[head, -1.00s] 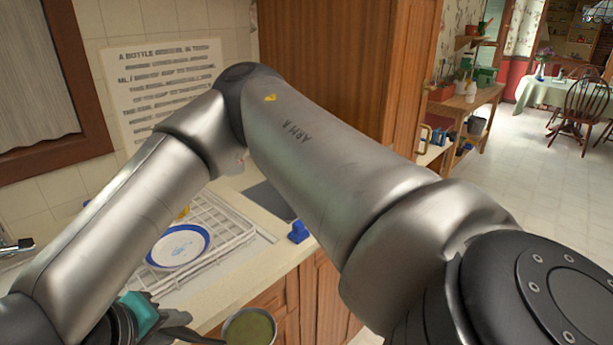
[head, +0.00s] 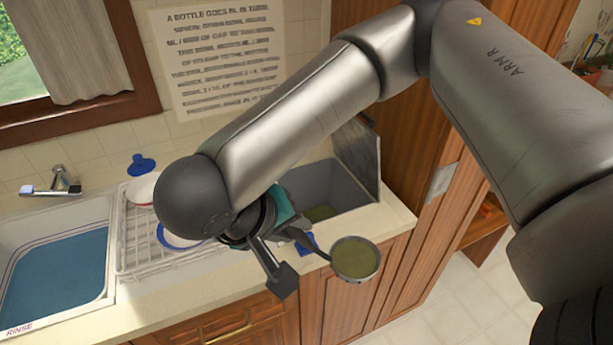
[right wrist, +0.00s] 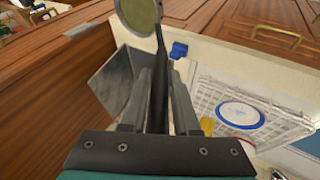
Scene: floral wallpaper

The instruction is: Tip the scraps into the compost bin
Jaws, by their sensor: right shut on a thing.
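My right gripper (head: 292,240) is shut on the dark handle of a small round pan (head: 355,259). The pan's flat olive-green content shows from above, and the pan is out over the counter's front edge. In the right wrist view the handle runs between the fingers (right wrist: 159,100), with the pan (right wrist: 139,12) beyond them at the top. A grey bin (head: 335,187) is sunk in the counter behind the pan, its grey lid (head: 362,150) raised, with some greenish matter low inside. My right arm hides part of its left side. My left gripper is not in view.
A white dish rack (head: 130,235) with a blue-rimmed plate (right wrist: 240,115) stands left of the bin. Further left is a sink (head: 55,270) with blue water. A small blue object (head: 306,243) sits on the counter by the gripper. A wooden cabinet wall rises right of the bin.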

